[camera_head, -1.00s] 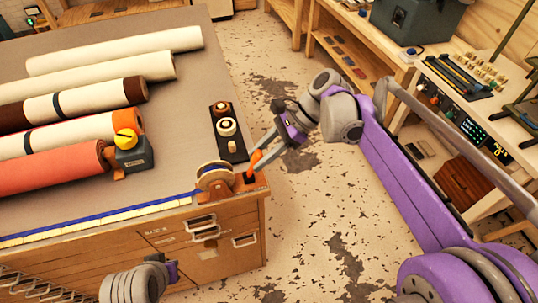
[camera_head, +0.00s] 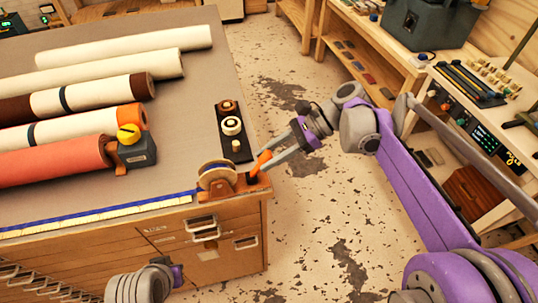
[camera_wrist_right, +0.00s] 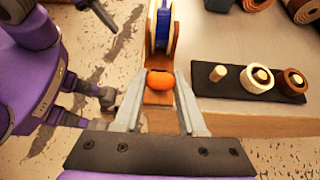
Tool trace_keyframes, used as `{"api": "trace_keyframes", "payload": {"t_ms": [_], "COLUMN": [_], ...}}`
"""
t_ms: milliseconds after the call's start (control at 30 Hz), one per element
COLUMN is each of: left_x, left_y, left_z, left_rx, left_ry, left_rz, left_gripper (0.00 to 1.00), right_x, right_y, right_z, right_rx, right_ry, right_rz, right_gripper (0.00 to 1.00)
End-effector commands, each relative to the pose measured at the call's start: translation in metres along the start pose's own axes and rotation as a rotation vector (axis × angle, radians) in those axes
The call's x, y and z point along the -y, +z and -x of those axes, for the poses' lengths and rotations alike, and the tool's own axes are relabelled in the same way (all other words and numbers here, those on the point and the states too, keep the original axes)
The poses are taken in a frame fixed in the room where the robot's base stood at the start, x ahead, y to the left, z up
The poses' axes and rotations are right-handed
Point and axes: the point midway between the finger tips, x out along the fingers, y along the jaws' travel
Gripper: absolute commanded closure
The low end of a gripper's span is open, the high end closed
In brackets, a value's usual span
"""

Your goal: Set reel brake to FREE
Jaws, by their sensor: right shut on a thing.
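The reel brake lever is the orange handle (camera_head: 262,163) at the near right corner of the workbench, tilted to the right beside the reel (camera_head: 216,177). My right gripper (camera_head: 268,162) is shut on this lever, coming from the right. In the right wrist view the lever's rounded orange end (camera_wrist_right: 160,80) sits between the two grey fingers, and the reel with blue tape (camera_wrist_right: 162,25) stands just beyond it. No FREE marking is readable. My left gripper (camera_head: 178,275) is low at the left, in front of the drawers; its fingers are not clear.
A black tray (camera_head: 233,134) with small spools lies just behind the reel. Several long rolls (camera_head: 95,103) and a dark grey block with a yellow top (camera_head: 135,150) cover the left of the bench. The floor (camera_head: 320,225) to the right is clear.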

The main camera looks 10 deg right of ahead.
Motion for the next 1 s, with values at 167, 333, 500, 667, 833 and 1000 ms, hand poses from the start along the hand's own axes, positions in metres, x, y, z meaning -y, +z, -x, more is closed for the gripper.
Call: {"api": "trace_keyframes", "payload": {"t_ms": [167,333,500,667,833,1000], "left_x": [0.000,0.000,0.000,0.000,0.000,0.000], "left_y": [0.000,0.000,0.000,0.000,-0.001,-0.002], "left_z": [0.000,0.000,0.000,0.000,0.001,0.002], "left_rx": [0.000,0.000,0.000,0.000,-0.001,-0.001], "left_ry": [0.000,0.000,0.000,0.000,0.000,0.000], "left_rz": [0.000,0.000,0.000,0.000,0.000,0.000], "left_gripper": [1.00,1.00,1.00,1.00,1.00,1.00], "right_x": [0.000,0.000,0.000,0.000,0.001,0.000], "right_y": [0.000,0.000,0.000,0.000,-0.001,0.000], "right_z": [0.000,0.000,0.001,0.015,0.050,0.082], "right_rx": [0.000,0.000,-0.001,-0.001,-0.001,-0.001], "right_ry": [0.000,0.000,0.000,0.000,-0.003,-0.002], "right_rz": [0.000,0.000,0.000,-0.002,-0.003,-0.003], "right_gripper": [0.39,0.30,0.30,0.30,0.30,0.30]}}
